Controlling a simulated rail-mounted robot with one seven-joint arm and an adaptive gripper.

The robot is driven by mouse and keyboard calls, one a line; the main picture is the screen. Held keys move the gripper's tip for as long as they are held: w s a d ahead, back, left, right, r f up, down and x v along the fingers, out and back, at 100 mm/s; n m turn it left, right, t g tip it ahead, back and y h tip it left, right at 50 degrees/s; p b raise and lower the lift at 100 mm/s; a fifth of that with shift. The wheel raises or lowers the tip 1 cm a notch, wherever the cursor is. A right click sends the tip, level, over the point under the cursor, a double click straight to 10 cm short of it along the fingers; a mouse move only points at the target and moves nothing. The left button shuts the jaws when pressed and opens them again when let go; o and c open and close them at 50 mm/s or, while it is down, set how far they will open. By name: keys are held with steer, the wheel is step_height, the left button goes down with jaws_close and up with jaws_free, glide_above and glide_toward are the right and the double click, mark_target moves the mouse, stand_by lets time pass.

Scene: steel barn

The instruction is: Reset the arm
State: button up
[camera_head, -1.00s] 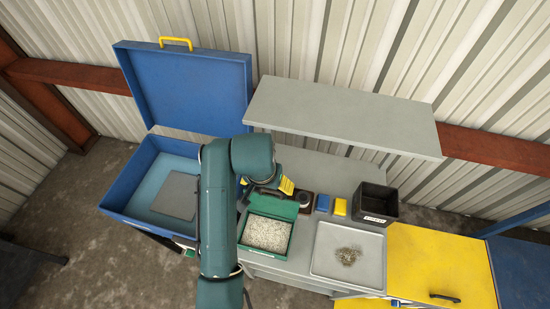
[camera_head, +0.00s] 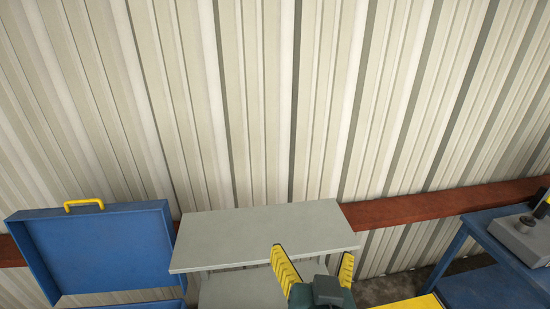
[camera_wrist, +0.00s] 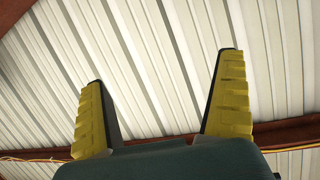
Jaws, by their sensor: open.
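My gripper (camera_head: 312,268) is at the bottom of the head view, in front of the grey shelf. Its two yellow ribbed fingers are spread apart and point upward. In the wrist view my gripper (camera_wrist: 160,100) is open with nothing between its fingers. Most of my arm is outside the head view.
A blue box lid (camera_head: 95,250) with a yellow handle stands open at the left. A grey shelf (camera_head: 262,232) is at the centre. A blue table (camera_head: 490,240) at the right bears a grey device (camera_head: 525,238). A red-brown beam (camera_head: 420,207) crosses the pale wall (camera_head: 300,100).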

steer(key=s+r+t, duration=0.3)
steer(key=s+r, duration=0.2)
steer(key=r, duration=0.3)
steer(key=s+r+n+t, duration=0.1)
steer(key=s+r+t, duration=0.3)
steer(key=r, duration=0.4)
steer(key=shift+s+d, duration=0.15)
steer(key=shift+s, duration=0.2)
